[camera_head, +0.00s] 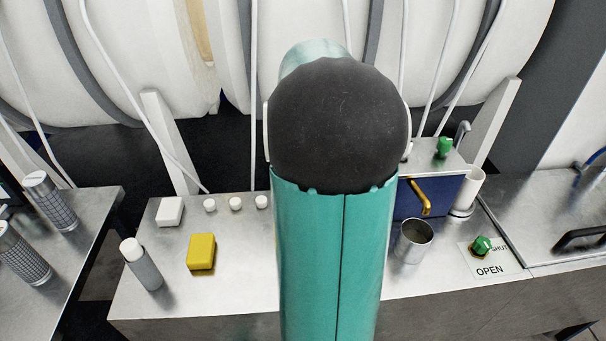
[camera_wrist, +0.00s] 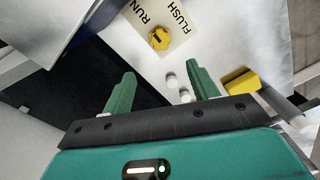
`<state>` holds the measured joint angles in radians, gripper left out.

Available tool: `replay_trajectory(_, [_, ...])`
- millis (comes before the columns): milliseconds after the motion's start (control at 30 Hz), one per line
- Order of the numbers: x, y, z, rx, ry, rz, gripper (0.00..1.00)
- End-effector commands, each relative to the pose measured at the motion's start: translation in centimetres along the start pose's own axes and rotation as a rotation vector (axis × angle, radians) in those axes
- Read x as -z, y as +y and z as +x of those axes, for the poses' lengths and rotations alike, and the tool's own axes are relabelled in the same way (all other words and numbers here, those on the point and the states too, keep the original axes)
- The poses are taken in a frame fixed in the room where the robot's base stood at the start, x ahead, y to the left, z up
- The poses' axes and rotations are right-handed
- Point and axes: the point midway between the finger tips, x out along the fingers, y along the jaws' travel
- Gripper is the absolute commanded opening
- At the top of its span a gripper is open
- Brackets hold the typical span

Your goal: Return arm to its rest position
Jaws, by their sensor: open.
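My gripper (camera_wrist: 162,75) is open in the wrist view, with its two green fingers apart and nothing held between them. Small white knobs (camera_wrist: 170,81) show in the gap between the fingers, beyond the gripper. A yellow knob (camera_wrist: 159,38) on a plate marked RUN and FLUSH lies past the fingertips. A yellow block (camera_wrist: 240,80) is to the right of the right finger. In the head view my teal and black arm fills the middle of the picture, and the gripper is hidden behind it.
The steel bench (camera_head: 200,308) carries a white-capped bottle (camera_head: 141,263), a white block (camera_head: 170,211), a metal cup (camera_head: 412,241) and a blue box (camera_head: 445,195) with a gold handle. A green knob (camera_head: 482,246) sits by SHUT and OPEN lettering. Large white spools (camera_head: 150,60) stand behind.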

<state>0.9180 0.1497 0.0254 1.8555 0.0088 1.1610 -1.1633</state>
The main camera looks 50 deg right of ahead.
Motion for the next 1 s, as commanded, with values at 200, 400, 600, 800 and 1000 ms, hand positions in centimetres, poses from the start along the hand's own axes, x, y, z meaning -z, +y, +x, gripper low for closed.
replay_trajectory(200, [0.0, 0.0, -0.2, 0.001, 0.0, 0.0, 0.59])
replay_trajectory(400, [0.0, 0.0, -0.2, 0.001, 0.0, 0.0, 0.59])
replay_trajectory(600, [0.0, 0.0, -0.2, 0.001, 0.0, 0.0, 0.59])
replay_trajectory(800, [2.2, -2.7, -1.5, -0.035, 0.014, 0.008, 0.59])
replay_trajectory(1000, [6.8, -11.2, -4.2, -0.122, 0.084, 0.057, 0.59])
